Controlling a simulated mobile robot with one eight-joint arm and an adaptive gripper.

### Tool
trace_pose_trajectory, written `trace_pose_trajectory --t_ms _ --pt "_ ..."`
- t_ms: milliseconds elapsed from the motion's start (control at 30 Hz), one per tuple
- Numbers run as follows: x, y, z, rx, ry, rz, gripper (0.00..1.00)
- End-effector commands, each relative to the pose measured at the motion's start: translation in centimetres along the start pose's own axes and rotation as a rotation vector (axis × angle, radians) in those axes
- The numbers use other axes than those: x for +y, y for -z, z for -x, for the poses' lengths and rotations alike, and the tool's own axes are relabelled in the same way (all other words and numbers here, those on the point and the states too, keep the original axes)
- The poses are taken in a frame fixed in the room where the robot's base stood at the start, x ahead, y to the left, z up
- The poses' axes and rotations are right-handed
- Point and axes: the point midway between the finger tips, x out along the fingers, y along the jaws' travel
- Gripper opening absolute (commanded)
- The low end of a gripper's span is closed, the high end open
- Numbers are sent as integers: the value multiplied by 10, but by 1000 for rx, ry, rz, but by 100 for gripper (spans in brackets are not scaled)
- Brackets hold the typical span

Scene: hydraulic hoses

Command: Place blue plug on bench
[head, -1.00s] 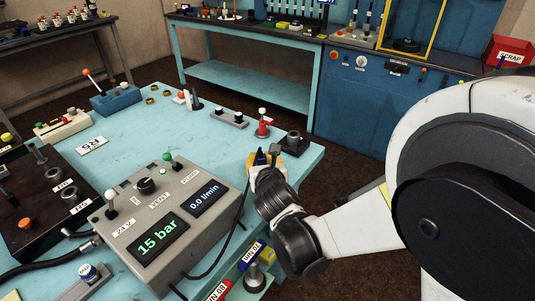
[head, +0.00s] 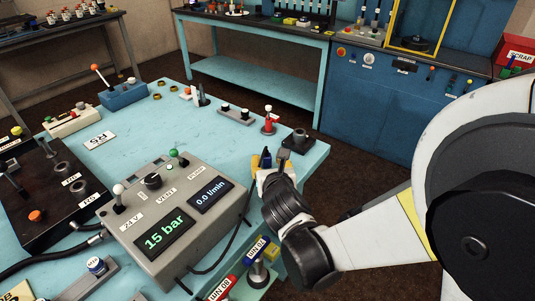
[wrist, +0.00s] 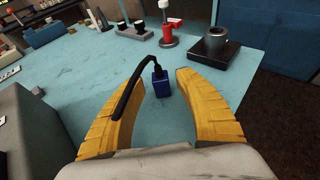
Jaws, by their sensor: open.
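The blue plug (wrist: 160,84) is a small dark blue block with a black stem and cable at its top. In the wrist view it is at the front edge area of the light blue bench (wrist: 80,72), seemingly standing on its top. My gripper (wrist: 160,77) has two yellow fingers spread wide, one on each side of the plug, with a gap on both sides. The black cable bends left and down across the left finger. In the head view my gripper (head: 268,162) is over the bench's right end, and a bit of dark blue shows there.
A grey test box (head: 170,205) reading 15 bar stands left of my gripper. A black socket block (head: 299,141) and a red fitting (head: 269,124) stand just behind it. The bench's middle is mostly clear. A blue cabinet (head: 400,110) stands behind.

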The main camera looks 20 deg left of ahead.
Motion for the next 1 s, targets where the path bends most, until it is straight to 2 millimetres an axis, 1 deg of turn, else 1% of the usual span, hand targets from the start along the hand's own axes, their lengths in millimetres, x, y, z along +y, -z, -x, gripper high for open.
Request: trace_pose_trajectory --t_ms 33,100,200,300,400,500,667,767,833,867,900,933,967,1000 --pt "1 -3 14 1 -2 0 40" --pt "0 -4 31 1 -1 1 40" --pt "1 -3 53 0 -2 2 40" --pt "1 -3 71 0 -2 0 40" --pt "0 -2 82 1 -1 0 40" --pt "0 -1 88 1 -1 0 40" --pt "-3 -1 90 4 5 -19 40" --pt "-22 -5 93 24 41 -149 40" --pt "-50 -8 100 49 97 -353 40" --pt "-66 -10 104 60 131 -470 40" --pt "-89 -11 113 72 184 -651 40" --pt "-107 -12 121 77 228 -800 40" --pt "-124 -12 130 78 276 -955 40" --pt "-146 -10 144 71 340 -1164 40"
